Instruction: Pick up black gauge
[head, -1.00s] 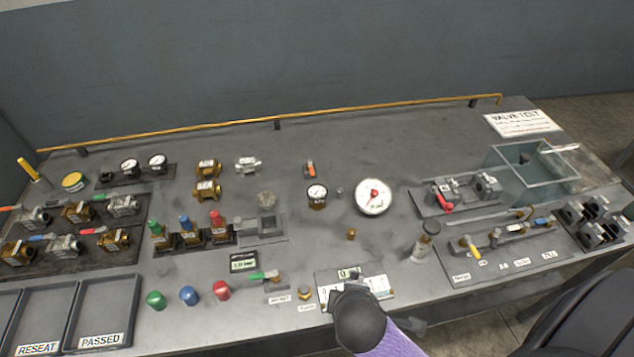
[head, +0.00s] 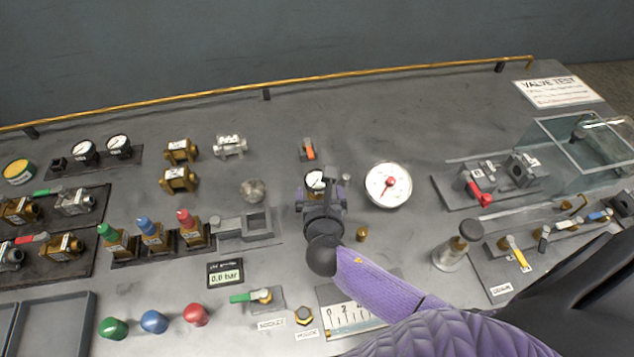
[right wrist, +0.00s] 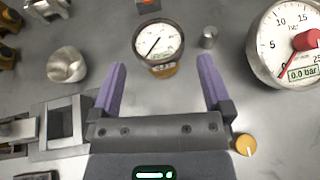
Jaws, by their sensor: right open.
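A small black-rimmed gauge with a white dial (head: 316,180) stands near the middle of the bench, partly hidden by my right gripper in the head view. In the right wrist view the black gauge (right wrist: 159,42) sits upright on a brass base, just beyond and between the fingertips. My right gripper (right wrist: 162,75) is open and empty, with its two purple fingers apart; it also shows in the head view (head: 320,198). Two more black gauges, a left one (head: 84,151) and a right one (head: 119,146), sit in a rack at the left. My left gripper is out of view.
A large white gauge with a red hub (head: 388,185) stands right of the black gauge. A glass tank (head: 577,147) stands at the right.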

